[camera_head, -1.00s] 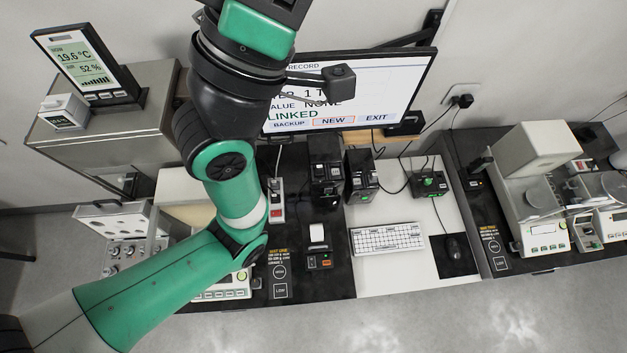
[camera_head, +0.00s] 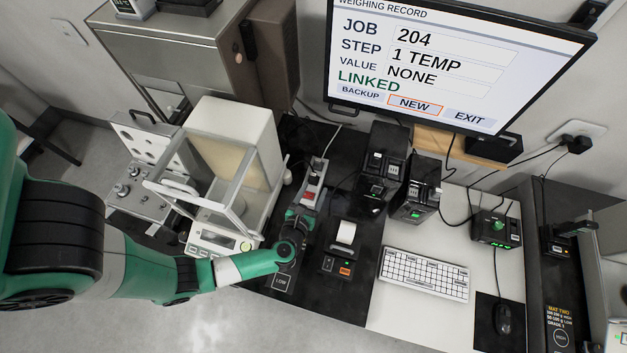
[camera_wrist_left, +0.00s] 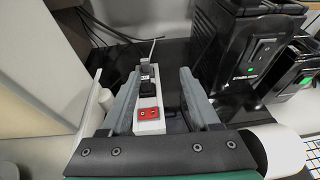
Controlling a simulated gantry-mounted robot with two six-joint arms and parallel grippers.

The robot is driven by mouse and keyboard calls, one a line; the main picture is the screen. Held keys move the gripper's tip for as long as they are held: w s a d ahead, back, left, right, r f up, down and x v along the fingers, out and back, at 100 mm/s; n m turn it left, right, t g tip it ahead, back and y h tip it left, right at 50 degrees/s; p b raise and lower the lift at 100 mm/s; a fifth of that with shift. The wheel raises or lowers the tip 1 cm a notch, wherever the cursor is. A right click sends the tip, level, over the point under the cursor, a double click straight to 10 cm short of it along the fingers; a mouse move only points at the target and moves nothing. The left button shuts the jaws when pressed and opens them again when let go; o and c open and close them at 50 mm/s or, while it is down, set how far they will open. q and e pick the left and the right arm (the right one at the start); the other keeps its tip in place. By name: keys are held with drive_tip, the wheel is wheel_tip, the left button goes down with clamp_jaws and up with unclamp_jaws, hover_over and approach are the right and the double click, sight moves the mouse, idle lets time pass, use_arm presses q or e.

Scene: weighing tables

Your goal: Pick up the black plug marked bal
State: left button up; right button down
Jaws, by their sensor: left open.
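A white power strip with a red switch (camera_head: 309,196) lies on the black mat; it also shows in the left wrist view (camera_wrist_left: 148,126). A black plug (camera_wrist_left: 148,77) sits in the strip behind the switch, with a grey plug (camera_wrist_left: 145,61) and its cord farther back. I cannot read any marking on the black plug. My left gripper (camera_head: 299,212) is low over the near end of the strip. In the left wrist view its two fingers (camera_wrist_left: 158,74) are apart and empty, on either side of the strip, with the black plug between them toward the tips. My right gripper is not in view.
A balance with a glass draft shield (camera_head: 213,180) stands left of the strip. Black boxes (camera_head: 383,168) stand to the right. A small printer (camera_head: 339,255) with a white paper roll is close at the right front. The keyboard (camera_head: 424,274) is farther right.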

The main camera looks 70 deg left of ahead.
use_arm(q)
drive_tip(key=g, duration=0.2)
approach(312, 178)
drive_tip(key=shift+t, duration=0.3)
drive_tip(key=b+x, duration=0.1)
drive_tip(key=x, duration=0.3)
drive_tip(key=shift+a+b, duration=0.35)
drive_tip(key=shift+b, duration=0.05)
drive_tip(key=shift+n, duration=0.3)
drive_tip(key=b+x, duration=0.2)
drive_tip(key=x, duration=0.2)
drive_tip(key=shift+w+f, duration=0.1)
drive_tip(key=shift+f, duration=0.15)
drive_tip(key=shift+w+a+f, duration=0.1)
drive_tip(key=shift+w+a, duration=0.2)
drive_tip(key=shift+a, duration=0.05)
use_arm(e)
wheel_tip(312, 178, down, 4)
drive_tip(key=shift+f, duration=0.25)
use_arm(q)
clamp_jaws()
